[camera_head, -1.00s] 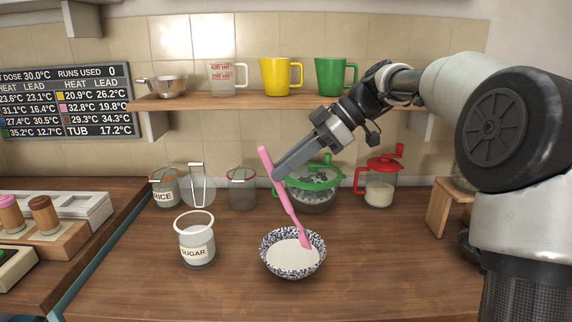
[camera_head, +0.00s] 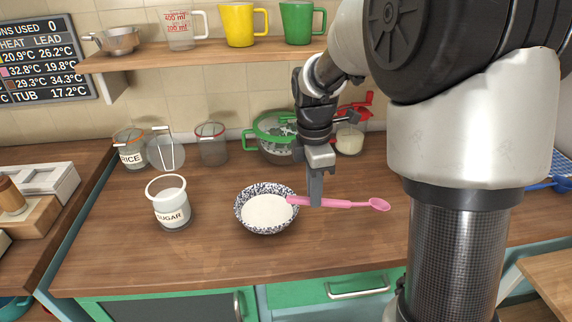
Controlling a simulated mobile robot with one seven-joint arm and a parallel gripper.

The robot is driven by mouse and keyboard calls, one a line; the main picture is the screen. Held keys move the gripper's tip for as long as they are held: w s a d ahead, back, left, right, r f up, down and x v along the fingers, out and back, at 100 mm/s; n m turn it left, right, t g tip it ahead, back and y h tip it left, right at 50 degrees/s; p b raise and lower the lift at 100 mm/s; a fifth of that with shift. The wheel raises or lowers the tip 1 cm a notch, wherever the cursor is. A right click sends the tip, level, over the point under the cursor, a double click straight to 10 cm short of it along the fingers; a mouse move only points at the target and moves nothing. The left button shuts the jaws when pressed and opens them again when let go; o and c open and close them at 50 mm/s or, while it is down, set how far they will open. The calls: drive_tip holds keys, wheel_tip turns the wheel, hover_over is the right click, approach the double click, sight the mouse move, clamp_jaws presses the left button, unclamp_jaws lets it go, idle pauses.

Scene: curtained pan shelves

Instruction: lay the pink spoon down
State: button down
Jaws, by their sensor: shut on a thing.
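The pink spoon (camera_head: 345,204) lies nearly level in my gripper (camera_head: 316,200), just right of the speckled bowl. Its round bowl end (camera_head: 379,205) points right and its other end reaches the bowl's rim. My gripper points down and is shut on the spoon's handle. The spoon is at or close above the wooden counter (camera_head: 330,240); I cannot tell whether it touches. The speckled bowl (camera_head: 243,222) holds white powder.
The sugar jar (camera_head: 171,212) stands left of the bowl. The counter in front of the spoon is clear.

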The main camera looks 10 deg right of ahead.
drive_tip(key=shift+d, duration=0.45)
drive_tip(key=shift+s+r, duration=0.1)
drive_tip(key=shift+s, duration=0.05)
drive_tip(key=shift+f+b, duration=1.8)
drive_tip(key=shift+f, duration=1.7)
drive_tip(key=c, duration=2.2)
unclamp_jaws()
drive_tip(key=shift+a+f+h, duration=0.1)
drive_tip(key=shift+h, duration=0.2)
drive_tip(key=shift+o, duration=1.1)
drive_tip(key=o, duration=0.5)
